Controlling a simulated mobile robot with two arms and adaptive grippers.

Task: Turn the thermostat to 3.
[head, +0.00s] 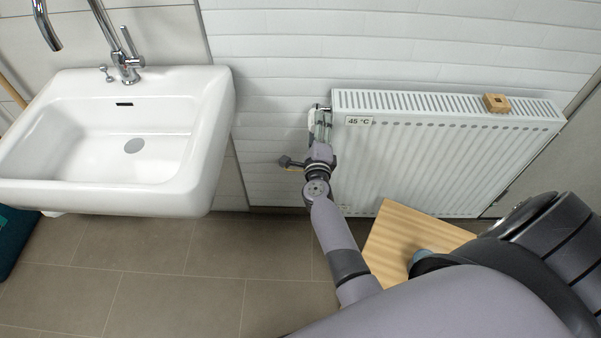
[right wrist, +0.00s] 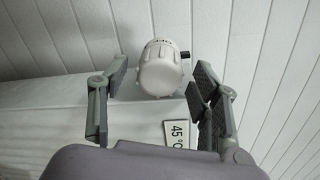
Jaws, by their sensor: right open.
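The thermostat (right wrist: 160,72) is a white ribbed knob with small dark marks on its collar and a short black pin at its right side. In the head view my right gripper (head: 320,126) is at the upper left corner of the radiator (head: 430,150) and mostly hides the thermostat there. In the right wrist view my right gripper (right wrist: 163,82) is open, with one finger left and one right of the knob. Gaps show on both sides, so neither finger seems to touch it. My left gripper is not in view.
A label reading 45 °C (head: 359,120) is on the radiator's front. A small wooden block (head: 497,103) sits on the radiator's top. A white sink (head: 130,145) with a chrome tap (head: 126,62) hangs at the left. A wooden board (head: 400,235) is below the radiator.

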